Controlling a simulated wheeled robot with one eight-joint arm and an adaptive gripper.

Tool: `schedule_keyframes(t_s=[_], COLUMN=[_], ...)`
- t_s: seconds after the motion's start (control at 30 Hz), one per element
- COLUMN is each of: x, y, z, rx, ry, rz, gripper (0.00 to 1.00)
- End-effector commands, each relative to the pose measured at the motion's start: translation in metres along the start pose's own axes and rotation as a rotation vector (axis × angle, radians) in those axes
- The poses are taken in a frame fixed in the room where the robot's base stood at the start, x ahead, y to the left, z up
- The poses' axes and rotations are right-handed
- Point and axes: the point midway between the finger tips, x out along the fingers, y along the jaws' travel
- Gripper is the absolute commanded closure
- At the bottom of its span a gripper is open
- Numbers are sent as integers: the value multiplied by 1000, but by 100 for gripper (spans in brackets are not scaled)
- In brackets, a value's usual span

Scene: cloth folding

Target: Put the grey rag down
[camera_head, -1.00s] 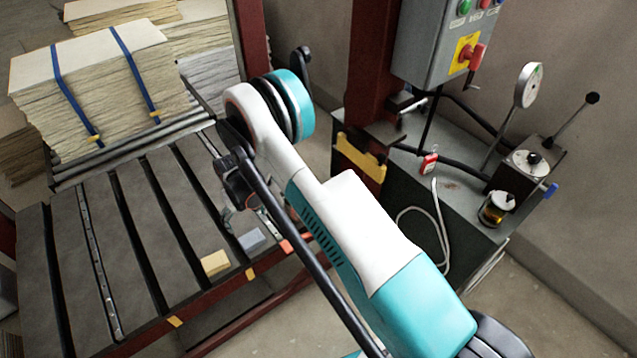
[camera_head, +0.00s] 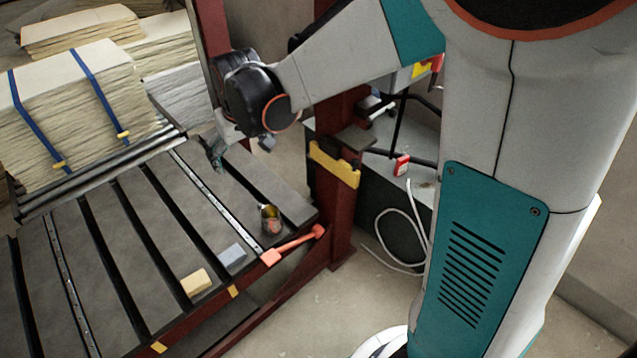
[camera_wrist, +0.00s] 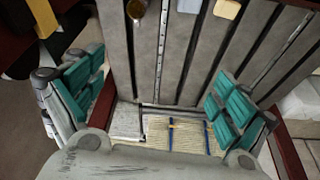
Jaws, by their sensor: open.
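A small grey folded piece (camera_head: 232,255), which looks like the grey rag, lies flat on the slatted table (camera_head: 150,230) near its front edge. In the wrist view the grey piece (camera_wrist: 188,5) is cut off by the top edge. My gripper (camera_head: 216,152) is over the far right part of the table, beyond the grey piece and apart from it. In the wrist view my gripper's teal-padded fingers (camera_wrist: 155,95) are wide apart with nothing between them.
A yellow block (camera_head: 196,282) lies left of the grey piece. A metal cup (camera_head: 270,220) and an orange-handled tool (camera_head: 291,246) are to its right. Strapped paper stacks (camera_head: 60,110) stand behind rollers. A red post (camera_head: 335,190) rises at the table's right.

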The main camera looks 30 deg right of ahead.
Motion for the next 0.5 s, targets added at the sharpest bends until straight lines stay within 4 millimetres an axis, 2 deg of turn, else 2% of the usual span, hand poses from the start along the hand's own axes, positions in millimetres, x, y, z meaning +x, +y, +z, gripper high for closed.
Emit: schedule_keyframes(t_s=[0.03, 0.2, 0.5], x=[-18, -63, -120], y=[5, 18, 36], z=[11, 42, 109], rx=[8, 31, 70], ry=[15, 71, 167], rz=[3, 11, 31], gripper=[6, 6, 6])
